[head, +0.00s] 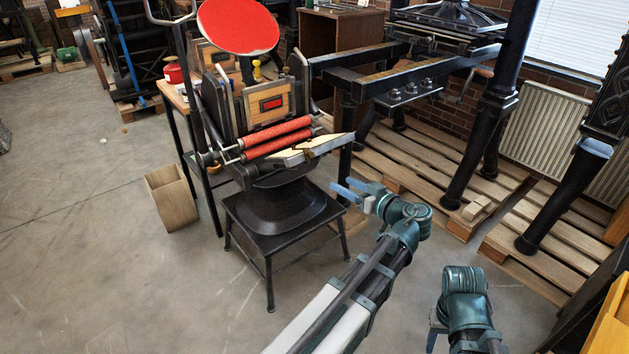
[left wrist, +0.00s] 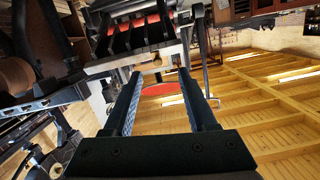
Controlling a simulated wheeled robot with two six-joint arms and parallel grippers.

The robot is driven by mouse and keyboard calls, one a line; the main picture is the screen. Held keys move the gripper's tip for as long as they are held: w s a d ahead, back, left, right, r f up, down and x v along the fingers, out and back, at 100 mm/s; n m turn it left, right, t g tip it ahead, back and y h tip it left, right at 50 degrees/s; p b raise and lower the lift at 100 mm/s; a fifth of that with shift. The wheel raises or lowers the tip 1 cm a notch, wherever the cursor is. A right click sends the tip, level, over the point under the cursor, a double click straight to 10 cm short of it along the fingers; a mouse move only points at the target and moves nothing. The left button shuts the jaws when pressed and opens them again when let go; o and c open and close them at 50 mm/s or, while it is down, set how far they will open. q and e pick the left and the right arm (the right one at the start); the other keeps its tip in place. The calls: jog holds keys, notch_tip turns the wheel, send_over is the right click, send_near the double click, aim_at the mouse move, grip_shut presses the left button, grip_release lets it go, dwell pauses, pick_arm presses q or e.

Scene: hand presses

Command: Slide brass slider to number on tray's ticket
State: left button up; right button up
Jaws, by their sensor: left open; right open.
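The pale tray (head: 290,157) juts from the front of a black hand press, below two red rollers (head: 275,138). A yellowish strip (head: 327,143) lies along its right part, but I cannot make out the brass slider or the ticket number. My left gripper (head: 341,188) is open and empty, below and right of the tray, apart from it. In the left wrist view its two fingers (left wrist: 160,76) stand apart, with a pale edge of the press beyond their tips. My right gripper (head: 437,330) is low at the right, partly hidden by its own arm.
Pallets (head: 425,160) and a larger black press (head: 480,140) fill the right. Floor at front left is clear.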

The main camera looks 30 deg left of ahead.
aim_at(312, 155)
pick_arm(q)
jog(key=shift+n+t+y, duration=0.4)
jog(key=shift+n+y, duration=0.4)
jog(key=shift+y, duration=0.1)
jog(key=x, duration=0.5)
jog(key=b+x, duration=0.1)
jog(key=x, duration=0.4)
jog(key=w+x, duration=0.1)
jog(key=x, duration=0.4)
jog(key=shift+w+r+b, duration=0.1)
jog(key=shift+r+b, duration=0.2)
jog(key=shift+b, duration=0.05)
pick_arm(e)
notch_tip(312, 155, down, 3)
jog(key=shift+f, duration=0.1)
pick_arm(q)
grip_shut()
jog(key=shift+s+a, duration=0.2)
jog(key=shift+s, duration=0.25)
jog(key=shift+s+a, duration=0.15)
jog(key=shift+s, duration=0.35)
grip_release()
